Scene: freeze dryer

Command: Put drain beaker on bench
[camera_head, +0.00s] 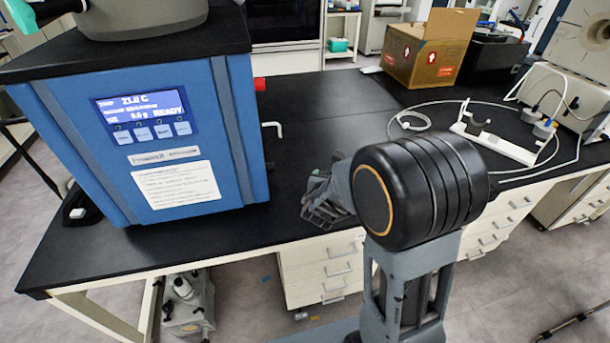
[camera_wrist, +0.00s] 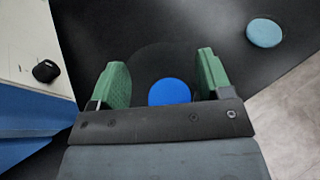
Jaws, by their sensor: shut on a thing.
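My gripper (camera_wrist: 161,72) shows in the wrist view with its two green finger pads on either side of a faint, clear round outline. Inside that outline is a blue disc (camera_wrist: 169,92); this looks like the clear drain beaker seen from above, held between the pads. In the head view my gripper (camera_head: 327,203) is over the front part of the black bench (camera_head: 235,232), right of the blue freeze dryer (camera_head: 160,130). The beaker cannot be made out there. Whether its base touches the bench is unclear.
A white drain pipe (camera_head: 273,127) sticks out of the dryer's right side. A light-blue disc (camera_wrist: 264,33) lies on a dark surface in the wrist view. A cardboard box (camera_head: 428,50) and a white stand with a cable (camera_head: 494,141) occupy the bench's right part.

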